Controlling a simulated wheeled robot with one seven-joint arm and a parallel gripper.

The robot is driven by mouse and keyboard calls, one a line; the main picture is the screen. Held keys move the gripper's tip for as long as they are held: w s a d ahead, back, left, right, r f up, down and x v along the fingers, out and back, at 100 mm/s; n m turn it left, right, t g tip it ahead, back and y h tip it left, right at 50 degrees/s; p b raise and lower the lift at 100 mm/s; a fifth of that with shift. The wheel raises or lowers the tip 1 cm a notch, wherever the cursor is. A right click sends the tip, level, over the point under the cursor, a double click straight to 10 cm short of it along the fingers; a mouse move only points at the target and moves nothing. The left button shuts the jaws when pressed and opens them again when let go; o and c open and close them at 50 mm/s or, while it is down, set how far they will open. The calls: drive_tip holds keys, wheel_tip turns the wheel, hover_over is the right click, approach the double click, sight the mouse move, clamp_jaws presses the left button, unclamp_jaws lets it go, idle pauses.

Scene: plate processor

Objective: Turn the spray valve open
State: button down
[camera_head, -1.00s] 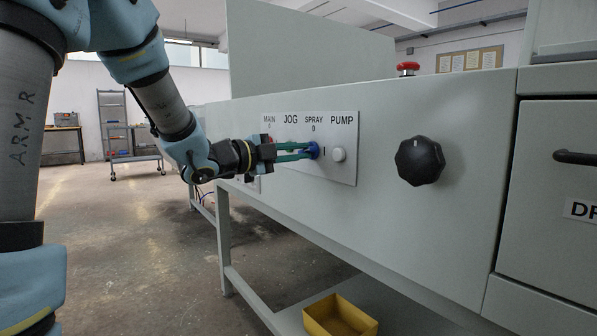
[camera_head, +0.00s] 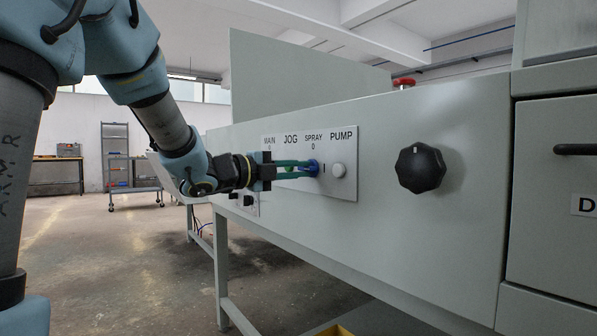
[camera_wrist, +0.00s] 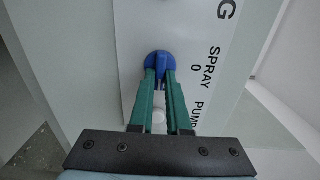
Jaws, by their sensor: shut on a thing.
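The spray valve is a blue knob (camera_head: 313,167) under the SPRAY label on the white control panel (camera_head: 345,188). My gripper (camera_head: 308,167) reaches it from the left, its two green fingers closed on the knob. In the wrist view the blue knob (camera_wrist: 160,62) sits between the green fingertips (camera_wrist: 160,76), with its raised grip bar held between them. A 0 mark is above the knob and an I mark is to its right. The fingers partly hide the knob and the JOG area.
A white PUMP button (camera_head: 338,170) is close to the right of the knob. A black dial (camera_head: 420,167) is farther right on the machine front. A red button (camera_head: 404,82) stands on top. A yellow bin (camera_head: 335,331) shows below.

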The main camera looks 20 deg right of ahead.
drive_tip(key=c, duration=0.9)
unclamp_jaws()
drive_tip(key=a, duration=0.3)
drive_tip(key=s+a+p, duration=0.1)
drive_tip(key=a, duration=0.3)
drive_tip(key=s+a, duration=0.1)
drive_tip(key=a, duration=0.2)
drive_tip(key=shift+a, duration=0.3)
